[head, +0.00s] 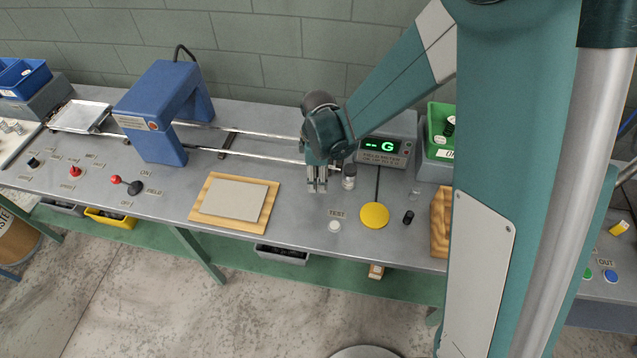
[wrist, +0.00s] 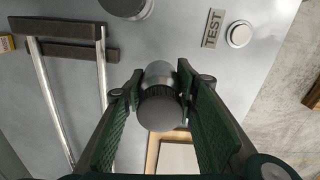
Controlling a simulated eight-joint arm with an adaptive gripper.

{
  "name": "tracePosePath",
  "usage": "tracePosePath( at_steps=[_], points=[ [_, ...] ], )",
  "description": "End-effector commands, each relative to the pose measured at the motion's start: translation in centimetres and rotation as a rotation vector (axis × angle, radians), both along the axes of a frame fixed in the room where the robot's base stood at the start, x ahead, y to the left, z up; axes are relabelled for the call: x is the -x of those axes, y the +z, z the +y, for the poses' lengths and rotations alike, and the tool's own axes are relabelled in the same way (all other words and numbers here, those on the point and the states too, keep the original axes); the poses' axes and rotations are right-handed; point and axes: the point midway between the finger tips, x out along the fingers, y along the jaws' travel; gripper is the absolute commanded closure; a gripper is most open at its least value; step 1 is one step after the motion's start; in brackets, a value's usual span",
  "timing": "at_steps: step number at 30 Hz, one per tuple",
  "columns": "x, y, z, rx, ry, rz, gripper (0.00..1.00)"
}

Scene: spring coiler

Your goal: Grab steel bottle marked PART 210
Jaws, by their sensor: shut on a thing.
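My gripper (head: 317,187) is over the bench in the head view, left of the gauss meter. In the wrist view its two green-padded fingers are shut on a steel bottle (wrist: 161,108), seen from above with its round grey cap toward the camera. In the head view the fingers mostly hide this bottle. A second small bottle (head: 349,178) stands just right of the gripper, apart from it; its round top shows at the upper edge of the wrist view (wrist: 127,5). I cannot read a PART number on either bottle.
The gauss meter (head: 386,148) stands behind. A yellow disc (head: 375,215) and the TEST button (head: 334,226) lie front right. Two steel rails (head: 255,135) run left to the blue frame (head: 160,110). A wooden board with a grey pad (head: 233,200) lies front left.

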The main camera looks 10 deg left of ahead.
Motion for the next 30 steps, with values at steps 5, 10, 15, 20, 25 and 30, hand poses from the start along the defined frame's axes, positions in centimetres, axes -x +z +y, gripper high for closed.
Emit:
tracePosePath(
  at_steps=[5,10,15,20,25,30],
  points=[
    [0.1,2.5,0.0,0.000,0.000,0.000,0.87],
    [0.0,4.5,0.0,0.000,0.000,0.000,0.87],
    [0.0,5.9,0.0,0.000,0.000,0.000,0.87],
    [0.0,6.4,0.0,0.000,0.000,0.000,0.87],
    [0.0,6.5,0.0,0.000,0.000,0.000,0.87],
    [0.0,6.4,0.0,0.000,0.000,0.000,0.87]
  ],
)
